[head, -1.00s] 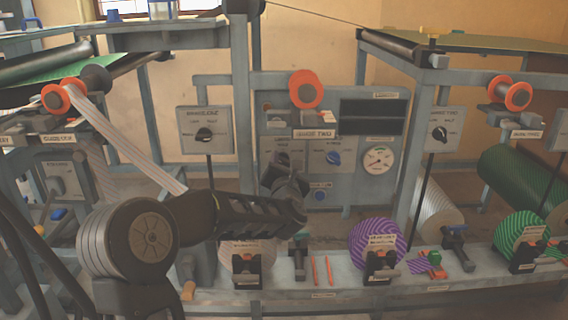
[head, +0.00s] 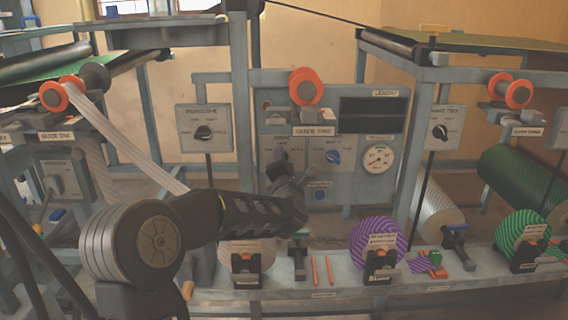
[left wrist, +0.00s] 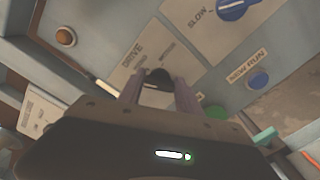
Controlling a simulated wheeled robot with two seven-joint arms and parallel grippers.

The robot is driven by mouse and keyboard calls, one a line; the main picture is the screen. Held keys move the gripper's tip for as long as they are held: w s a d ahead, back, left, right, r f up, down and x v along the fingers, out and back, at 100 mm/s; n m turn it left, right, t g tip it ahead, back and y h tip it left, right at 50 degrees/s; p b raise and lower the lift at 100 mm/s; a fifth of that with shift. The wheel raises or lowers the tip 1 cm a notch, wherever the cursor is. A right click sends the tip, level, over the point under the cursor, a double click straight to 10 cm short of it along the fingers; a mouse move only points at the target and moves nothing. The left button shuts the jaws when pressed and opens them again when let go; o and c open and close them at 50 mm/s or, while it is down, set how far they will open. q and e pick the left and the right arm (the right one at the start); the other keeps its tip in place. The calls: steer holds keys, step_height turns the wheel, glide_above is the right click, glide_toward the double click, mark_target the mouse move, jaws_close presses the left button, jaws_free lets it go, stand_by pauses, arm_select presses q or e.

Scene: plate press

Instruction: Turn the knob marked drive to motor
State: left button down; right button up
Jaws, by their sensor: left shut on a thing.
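The drive knob (left wrist: 158,76) is dark and sits on a pale plate marked DRIVE (left wrist: 133,58) in the left wrist view. My left gripper (left wrist: 160,88) is shut on this knob, with one finger on each side of it. I cannot read clearly which mark the knob points at. In the head view my left gripper (head: 281,160) reaches up to the grey control panel, and it hides the knob there. My right gripper is not in view.
A blue knob (head: 333,157) with a SLOW mark is right of the drive plate. A striped web, purple roll (head: 374,240) and bench (head: 340,285) lie around my arm.

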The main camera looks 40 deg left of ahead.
arm_select(q)
steer(key=m+p, duration=0.1)
steer(key=m, duration=0.5)
steer(key=m+p, duration=0.2)
steer(key=m, duration=0.4)
steer(key=m+p, duration=0.2)
steer(key=m, duration=0.3)
steer(key=shift+f+m, duration=0.35)
steer(key=shift+m, duration=0.05)
steer(key=c, duration=2.2)
jaws_free()
steer(key=shift+a, duration=0.1)
steer(key=c, duration=0.8)
jaws_free()
steer(key=p+v, duration=0.2)
steer(key=v, duration=0.6)
